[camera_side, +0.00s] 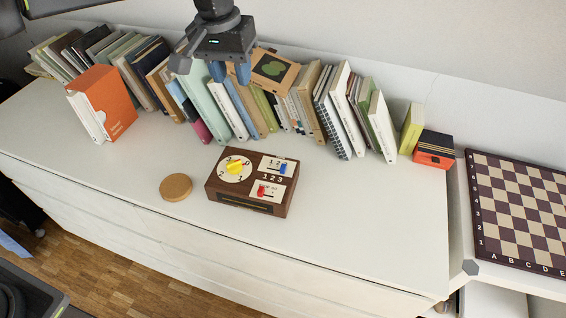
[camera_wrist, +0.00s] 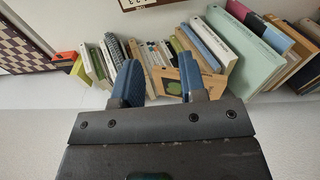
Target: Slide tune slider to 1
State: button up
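A dark wooden box (camera_side: 251,205) sits on the white cabinet top in the side view. It carries a yellow knob (camera_side: 235,167) on a round white dial, a blue slider (camera_side: 284,169) on the upper right panel, and a red slider (camera_side: 262,190) on the lower panel. The blue slider is toward the right of its track, the red one toward the left. The panel lettering is too small to tell which is the tune slider. My gripper (camera_side: 230,73) hangs above and behind the box, its blue fingers apart and empty. The wrist view shows the same fingers (camera_wrist: 160,82) apart.
A row of books (camera_side: 340,110) lines the back of the cabinet (camera_side: 350,215), below my gripper. An orange book box (camera_side: 108,103) stands at left. A round cork disc (camera_side: 176,187) lies left of the wooden box. A chessboard (camera_side: 515,210) is at right. The front right surface is clear.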

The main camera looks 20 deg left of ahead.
jog(key=g, duration=0.1)
send_over(283, 167)
notch_tip(283, 167, down, 10)
jog(key=shift+y, duration=0.3)
notch_tip(283, 167, down, 14)
jog(key=shift+f, duration=0.15)
jog(key=shift+c, duration=0.4)
grip_shut()
